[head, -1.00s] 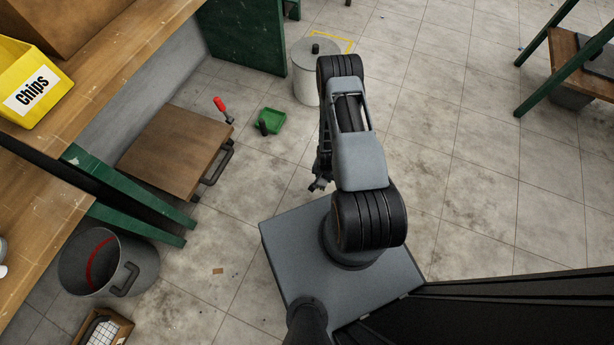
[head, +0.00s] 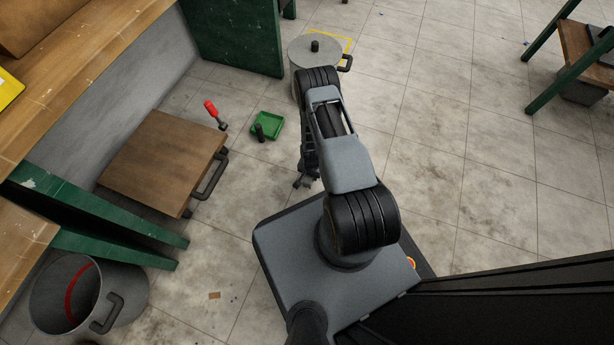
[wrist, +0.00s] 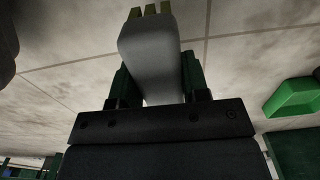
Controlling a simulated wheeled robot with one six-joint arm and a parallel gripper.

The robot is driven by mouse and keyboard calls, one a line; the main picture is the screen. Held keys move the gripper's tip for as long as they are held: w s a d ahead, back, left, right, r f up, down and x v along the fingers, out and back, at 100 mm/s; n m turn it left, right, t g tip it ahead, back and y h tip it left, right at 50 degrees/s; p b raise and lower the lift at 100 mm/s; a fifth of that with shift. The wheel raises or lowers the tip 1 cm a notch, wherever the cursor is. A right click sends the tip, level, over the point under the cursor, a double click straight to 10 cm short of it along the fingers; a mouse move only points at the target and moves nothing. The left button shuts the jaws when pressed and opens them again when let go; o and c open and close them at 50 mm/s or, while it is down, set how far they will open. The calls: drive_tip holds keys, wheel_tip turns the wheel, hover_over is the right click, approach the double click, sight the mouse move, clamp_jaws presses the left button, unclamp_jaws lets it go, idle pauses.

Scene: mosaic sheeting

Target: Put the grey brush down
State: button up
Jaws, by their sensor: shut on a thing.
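The grey brush (wrist: 150,60) shows in the wrist view, a rounded grey block with yellowish bristles at its far end. My gripper (wrist: 157,80) is shut on it, one green finger on each side. In the head view my gripper (head: 304,181) hangs low over the tiled floor, close in front of my base. The brush cannot be made out there.
A green tray (head: 277,127) lies on the floor beyond my gripper; a green thing, likely this tray, shows in the wrist view (wrist: 292,98). A wooden-topped platform (head: 160,158) stands left, a lidded pot (head: 303,50) behind, a bucket (head: 120,290) front left.

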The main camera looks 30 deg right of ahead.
drive_tip(key=shift+w+a+f+b, duration=0.2)
drive_tip(key=shift+w+f+b, duration=0.15)
drive_tip(key=shift+f, duration=0.1)
wheel_tip(320, 180, down, 3)
drive_tip(key=b, duration=0.2)
drive_tip(key=shift+w+f+b, duration=0.1)
drive_tip(key=shift+f+b, duration=0.05)
drive_tip(key=shift+b, duration=0.15)
drive_tip(key=o, duration=1.1)
drive_tip(key=shift+c, duration=0.2)
